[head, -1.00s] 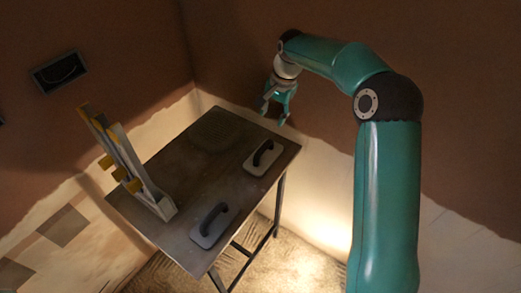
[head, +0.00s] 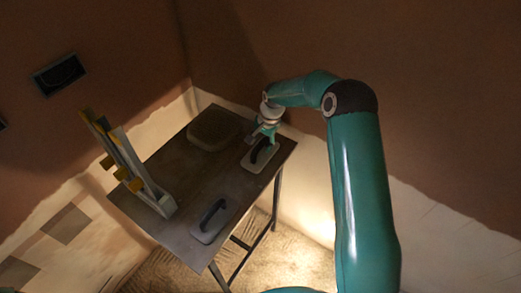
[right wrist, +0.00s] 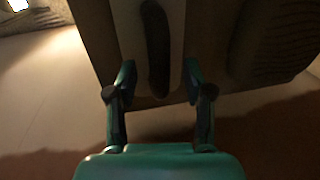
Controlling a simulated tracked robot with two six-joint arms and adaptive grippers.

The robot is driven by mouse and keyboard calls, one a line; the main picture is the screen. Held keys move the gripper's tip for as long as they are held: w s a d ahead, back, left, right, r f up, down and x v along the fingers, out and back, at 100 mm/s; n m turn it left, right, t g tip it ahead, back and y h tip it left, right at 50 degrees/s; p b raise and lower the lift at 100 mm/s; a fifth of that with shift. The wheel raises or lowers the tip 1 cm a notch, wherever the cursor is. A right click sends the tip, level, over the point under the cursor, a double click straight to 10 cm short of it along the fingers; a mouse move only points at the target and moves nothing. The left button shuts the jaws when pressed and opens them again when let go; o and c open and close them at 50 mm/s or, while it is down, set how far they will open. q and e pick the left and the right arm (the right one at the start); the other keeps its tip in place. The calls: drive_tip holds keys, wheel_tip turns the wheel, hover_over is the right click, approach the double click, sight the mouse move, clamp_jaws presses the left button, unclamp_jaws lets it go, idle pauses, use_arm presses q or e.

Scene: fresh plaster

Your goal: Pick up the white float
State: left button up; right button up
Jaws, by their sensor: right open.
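The white float (head: 250,163), a pale flat plate with a black handle, lies at the right back edge of the table. My right gripper (head: 262,138) is open just above its handle in the head view. In the right wrist view the white float (right wrist: 130,22) lies beyond the open fingers (right wrist: 159,78), its dark handle lined up between them. I see no contact with the handle. A second, greyer float (head: 206,230) with a black handle lies at the table's front edge. My left gripper is not in view.
The dark table (head: 180,165) stands in a wall corner. A brown rounded block (head: 213,128) lies at the back, left of the white float. A grey rack with yellow parts (head: 148,188) stands on the left edge. The table's middle is clear.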

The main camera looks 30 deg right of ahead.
sight(261, 142)
drive_tip(key=shift+w+f, duration=0.2)
drive_tip(key=shift+f, duration=0.8)
clamp_jaws()
drive_tip(key=shift+r, duration=0.1)
drive_tip(key=shift+r, duration=0.1)
drive_tip(key=shift+r, duration=0.55)
wheel_tip(261, 142, up, 19)
drive_tip(key=b, duration=0.2)
drive_tip(key=shift+f, duration=0.15)
